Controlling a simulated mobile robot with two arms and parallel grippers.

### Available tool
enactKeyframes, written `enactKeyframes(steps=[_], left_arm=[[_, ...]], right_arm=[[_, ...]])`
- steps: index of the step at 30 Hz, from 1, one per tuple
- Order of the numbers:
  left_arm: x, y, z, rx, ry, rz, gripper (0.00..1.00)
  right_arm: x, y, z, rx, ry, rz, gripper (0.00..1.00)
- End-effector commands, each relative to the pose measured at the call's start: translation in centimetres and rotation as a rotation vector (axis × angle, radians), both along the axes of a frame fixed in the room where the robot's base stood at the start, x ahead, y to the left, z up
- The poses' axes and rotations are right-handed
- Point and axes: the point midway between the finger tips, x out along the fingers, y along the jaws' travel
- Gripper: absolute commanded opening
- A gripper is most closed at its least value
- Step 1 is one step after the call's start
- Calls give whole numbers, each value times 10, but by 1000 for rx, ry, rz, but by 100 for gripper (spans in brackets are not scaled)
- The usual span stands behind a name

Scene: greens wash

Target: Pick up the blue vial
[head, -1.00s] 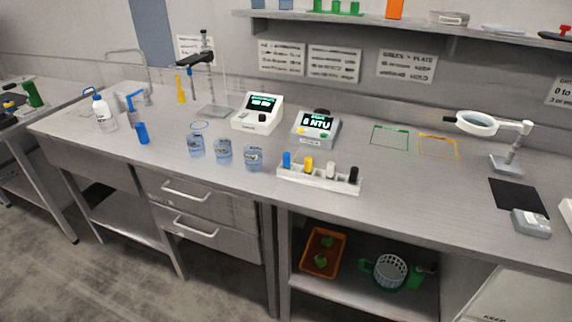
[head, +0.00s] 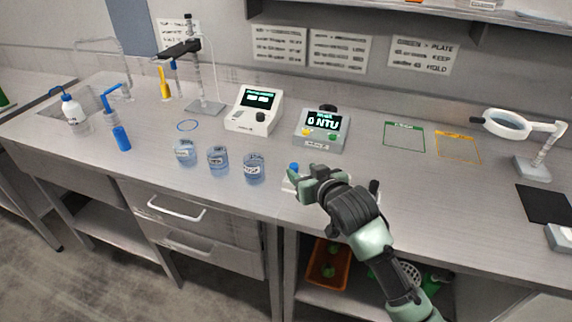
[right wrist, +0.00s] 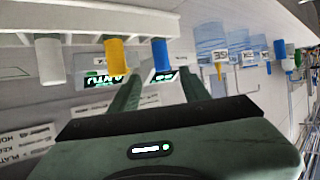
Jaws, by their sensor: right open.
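The blue vial (head: 294,167) stands in the white rack (head: 289,185), mostly hidden by my right gripper in the head view. In the right wrist view the blue vial (right wrist: 162,53) is beside the yellow vial (right wrist: 116,55) and the white vial (right wrist: 49,60). My right gripper (head: 305,174) is open at the rack's left end. Its fingers (right wrist: 161,82) point toward the blue vial, which appears just beyond the gap between their tips; I see no grip on it. My left gripper is not in view.
Several labelled beakers (head: 218,160) stand left of the rack. A turbidity meter (head: 320,130) and another white instrument (head: 253,110) stand behind. The bench right of my arm is mostly clear.

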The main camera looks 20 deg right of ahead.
Motion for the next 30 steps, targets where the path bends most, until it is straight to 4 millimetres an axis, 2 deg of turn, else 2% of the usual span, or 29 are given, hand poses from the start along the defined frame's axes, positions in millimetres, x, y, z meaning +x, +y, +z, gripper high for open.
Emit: enactKeyframes(steps=[2,9,11,14,21,25,30], left_arm=[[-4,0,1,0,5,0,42],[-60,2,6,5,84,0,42],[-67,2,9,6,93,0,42],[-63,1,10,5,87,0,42],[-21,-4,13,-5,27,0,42],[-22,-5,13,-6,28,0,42],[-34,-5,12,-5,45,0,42]], right_arm=[[9,1,-3,0,1,0,47],[31,6,-11,-1,3,0,47],[40,8,-13,0,3,0,47],[53,9,-20,-1,2,0,47],[62,10,-26,-2,2,2,47],[62,10,-26,-2,2,2,47],[62,10,-26,-2,2,1,0]])
